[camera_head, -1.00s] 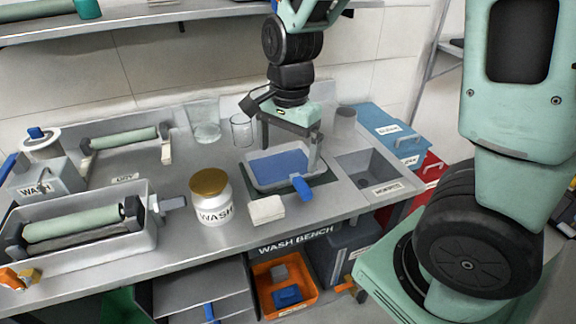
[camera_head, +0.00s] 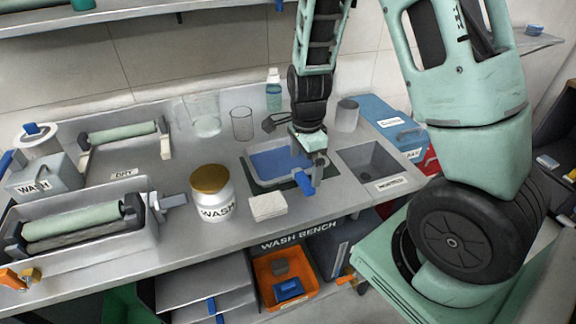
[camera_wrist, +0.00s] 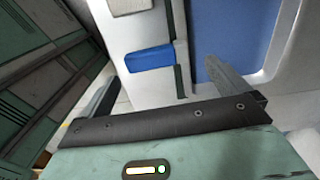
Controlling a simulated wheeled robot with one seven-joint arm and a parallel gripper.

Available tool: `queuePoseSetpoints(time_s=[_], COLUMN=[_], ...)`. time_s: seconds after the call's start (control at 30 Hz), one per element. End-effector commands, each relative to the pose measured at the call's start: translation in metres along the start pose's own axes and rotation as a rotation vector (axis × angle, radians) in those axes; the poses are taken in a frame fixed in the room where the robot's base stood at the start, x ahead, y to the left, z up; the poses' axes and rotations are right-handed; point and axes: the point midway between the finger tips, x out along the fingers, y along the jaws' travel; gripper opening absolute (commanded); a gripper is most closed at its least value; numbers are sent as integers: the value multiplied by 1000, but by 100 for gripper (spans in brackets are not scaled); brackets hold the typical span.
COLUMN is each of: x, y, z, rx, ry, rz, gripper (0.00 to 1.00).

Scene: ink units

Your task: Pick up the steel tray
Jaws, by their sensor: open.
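A shallow pale-grey tray (camera_head: 254,181) with a blue inside, apparently the steel tray, lies on the bench. A dark green mat (camera_head: 287,187) shows under its front side. A blue block or handle (camera_head: 306,185) is at its front right; in the wrist view the blue block (camera_wrist: 150,58) lies between the finger lines. My gripper (camera_head: 309,168) is open above the tray's right end. In the wrist view my gripper (camera_wrist: 160,72) has its fingers apart and empty, one over the tray's blue inside (camera_wrist: 240,40). Contact with the tray cannot be told.
A glass beaker (camera_head: 242,125), a blue-green bottle (camera_head: 273,92) and a grey cup (camera_head: 347,115) stand behind. A sink (camera_head: 370,163) is to the right. Roller trays fill the left.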

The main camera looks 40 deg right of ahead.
Motion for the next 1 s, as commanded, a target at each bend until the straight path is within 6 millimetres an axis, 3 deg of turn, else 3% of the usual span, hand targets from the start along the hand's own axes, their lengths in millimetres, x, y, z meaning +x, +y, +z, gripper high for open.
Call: queuePoseSetpoints(time_s=[0.17,0.43,0.77,0.8,0.93,1.0], x=[12,48,55,55,55,55], y=[2,6,5,5,5,5], z=[1,4,4,4,4,4], rx=[1,2,1,1,0,0], ry=[0,1,0,0,0,0], rz=[3,3,-1,-1,-1,-1], gripper=[100,100,100,97,64,64])
